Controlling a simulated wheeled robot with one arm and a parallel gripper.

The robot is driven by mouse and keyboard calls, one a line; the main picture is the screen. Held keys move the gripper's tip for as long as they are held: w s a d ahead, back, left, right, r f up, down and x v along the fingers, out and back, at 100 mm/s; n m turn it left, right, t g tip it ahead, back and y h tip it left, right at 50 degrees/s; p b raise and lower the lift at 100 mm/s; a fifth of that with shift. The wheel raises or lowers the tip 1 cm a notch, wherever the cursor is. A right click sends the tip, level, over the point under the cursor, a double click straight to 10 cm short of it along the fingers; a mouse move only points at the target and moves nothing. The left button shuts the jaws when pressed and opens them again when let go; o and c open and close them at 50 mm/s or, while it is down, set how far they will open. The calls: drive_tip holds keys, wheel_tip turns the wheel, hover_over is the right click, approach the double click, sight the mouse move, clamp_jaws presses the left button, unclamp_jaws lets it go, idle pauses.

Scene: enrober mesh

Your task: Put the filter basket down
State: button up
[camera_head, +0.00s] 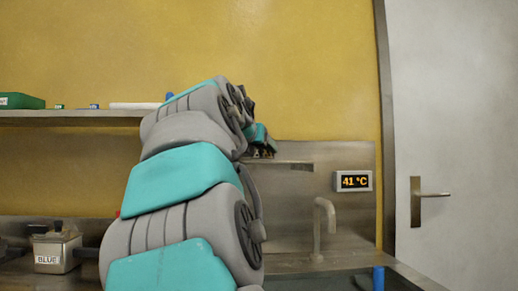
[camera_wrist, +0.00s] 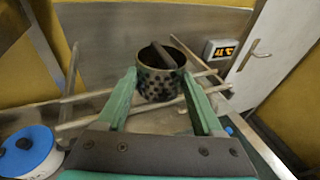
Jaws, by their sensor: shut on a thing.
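The filter basket (camera_wrist: 158,84) is a dark metal cylinder with a perforated wall and a bar across its open top. It shows in the wrist view between the green fingertips of my gripper (camera_wrist: 159,76), which is shut on it. The basket looks roughly upright, over pale rails (camera_wrist: 85,121); I cannot tell whether it touches them. In the head view my gripper (camera_head: 264,150) is small and partly behind my arm, near the steel back panel. I cannot make out the basket there.
In the head view, a tap (camera_head: 325,225) and a 41 °C display (camera_head: 353,181) are on the right. A box marked BLUE (camera_head: 56,250) stands left; a wall shelf (camera_head: 75,116) is above.

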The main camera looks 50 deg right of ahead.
drive_tip(key=shift+f, duration=0.15)
drive_tip(key=o, duration=1.5)
drive_tip(key=shift+a+r, duration=0.15)
drive_tip(key=shift+r, duration=0.05)
drive_tip(key=v, duration=1.2)
drive_tip(key=shift+b, duration=0.4)
